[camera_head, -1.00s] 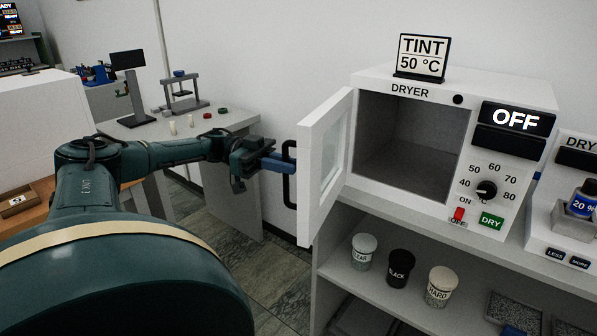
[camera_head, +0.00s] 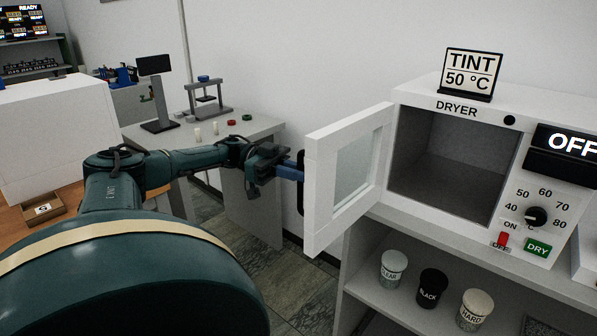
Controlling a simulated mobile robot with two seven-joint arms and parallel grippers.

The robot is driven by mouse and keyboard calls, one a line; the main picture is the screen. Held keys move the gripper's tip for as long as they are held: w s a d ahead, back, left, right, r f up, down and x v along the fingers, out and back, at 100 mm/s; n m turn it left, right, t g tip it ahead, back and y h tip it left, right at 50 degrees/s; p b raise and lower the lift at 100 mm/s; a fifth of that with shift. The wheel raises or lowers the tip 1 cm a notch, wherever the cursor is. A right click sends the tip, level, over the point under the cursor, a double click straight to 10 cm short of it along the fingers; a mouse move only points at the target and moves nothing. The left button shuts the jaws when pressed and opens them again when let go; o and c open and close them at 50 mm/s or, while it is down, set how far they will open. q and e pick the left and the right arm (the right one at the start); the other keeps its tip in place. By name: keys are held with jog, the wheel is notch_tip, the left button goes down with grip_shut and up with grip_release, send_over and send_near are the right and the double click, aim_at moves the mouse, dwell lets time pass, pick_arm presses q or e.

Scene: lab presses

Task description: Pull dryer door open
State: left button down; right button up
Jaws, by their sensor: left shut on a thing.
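The white dryer (camera_head: 447,118) stands on a shelf unit at the right, with its empty dark chamber in plain view. Its door (camera_head: 322,185) is swung out to the left, well open, with a glass pane in a white frame. My left gripper (camera_head: 292,173) is at the door's dark handle (camera_head: 301,184), with its blue fingers shut on it. The far side of the handle is partly hidden by the fingers and the door. My right gripper does not show.
Jars labelled clear (camera_head: 393,268), black (camera_head: 431,288) and hard (camera_head: 474,309) stand on the shelf below the dryer. A sign reading TINT 50 °C (camera_head: 471,73) sits on top. A side table (camera_head: 260,127) with a small press (camera_head: 207,97) stands behind my left arm.

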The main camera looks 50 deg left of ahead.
pick_arm(q)
jog(key=shift+r, duration=0.1)
jog(key=c, duration=1.6)
grip_release()
jog(key=shift+w, duration=0.1)
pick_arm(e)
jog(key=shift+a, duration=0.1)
pick_arm(q)
jog(key=shift+o, duration=0.2)
jog(key=b+v, duration=0.3)
jog(key=v, duration=0.4)
jog(key=shift+a, duration=0.25)
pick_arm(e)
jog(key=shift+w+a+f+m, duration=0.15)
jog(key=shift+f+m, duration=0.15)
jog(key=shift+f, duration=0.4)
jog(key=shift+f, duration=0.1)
